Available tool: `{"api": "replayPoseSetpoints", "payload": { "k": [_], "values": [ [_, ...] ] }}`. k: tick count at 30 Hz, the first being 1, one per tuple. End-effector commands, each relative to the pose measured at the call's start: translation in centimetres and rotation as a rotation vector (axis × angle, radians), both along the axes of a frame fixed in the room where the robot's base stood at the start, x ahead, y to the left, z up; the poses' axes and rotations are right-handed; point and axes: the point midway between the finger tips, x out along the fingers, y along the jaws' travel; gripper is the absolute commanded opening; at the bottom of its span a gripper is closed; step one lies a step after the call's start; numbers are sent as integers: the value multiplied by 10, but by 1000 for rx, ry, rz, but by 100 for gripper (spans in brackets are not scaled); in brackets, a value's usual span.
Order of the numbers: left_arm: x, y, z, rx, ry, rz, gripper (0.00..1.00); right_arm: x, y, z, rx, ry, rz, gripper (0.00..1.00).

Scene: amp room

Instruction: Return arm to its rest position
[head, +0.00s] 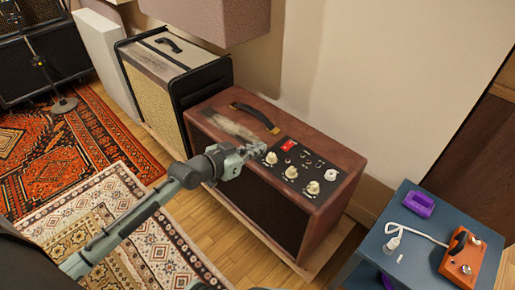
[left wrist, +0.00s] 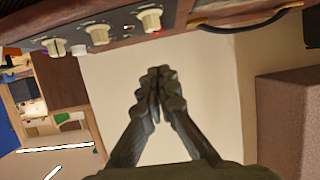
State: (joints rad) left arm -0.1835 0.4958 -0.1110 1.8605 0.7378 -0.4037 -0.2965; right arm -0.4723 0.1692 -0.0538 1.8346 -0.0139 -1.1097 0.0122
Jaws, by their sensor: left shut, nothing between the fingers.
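My left arm comes in from the lower left in the head view. Its gripper (head: 253,151) is over the top of the brown amp (head: 325,160), beside the control panel's left end. In the left wrist view the gripper's fingers (left wrist: 157,82) are together with nothing between them, and the amp's knobs (left wrist: 150,19) show beyond them at the top. From these views I cannot tell whether the fingertips touch the amp. My right gripper is not in view.
A black-and-tan amp (head: 172,75) stands left of the brown one. A blue table (head: 415,262) at the lower right holds an orange pedal (head: 463,259), a white cable and a purple object (head: 419,204). Patterned rugs (head: 60,150) cover floor at left. A pale wall is behind.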

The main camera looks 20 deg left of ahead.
Motion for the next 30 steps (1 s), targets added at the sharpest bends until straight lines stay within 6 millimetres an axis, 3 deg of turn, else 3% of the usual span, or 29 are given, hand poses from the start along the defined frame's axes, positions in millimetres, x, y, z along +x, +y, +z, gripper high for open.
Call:
{"api": "replayPoseSetpoints", "payload": {
  "k": [8,11,13,17,21,24,27,30],
  "values": [
    [0,0,-1,1,3,0,0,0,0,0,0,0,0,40],
    [-9,-2,-17,13,45,3,0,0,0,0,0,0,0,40],
    [-24,-3,-43,37,117,12,0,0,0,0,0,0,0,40],
    [-75,-2,-111,109,329,49,0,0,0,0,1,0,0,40],
    [-146,8,-177,202,582,126,0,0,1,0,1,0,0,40],
    [-194,17,-208,262,733,187,0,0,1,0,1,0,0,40],
    [-231,25,-225,307,839,238,0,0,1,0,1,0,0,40],
    [-251,30,-233,334,896,268,0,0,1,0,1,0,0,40]
  ]
}}
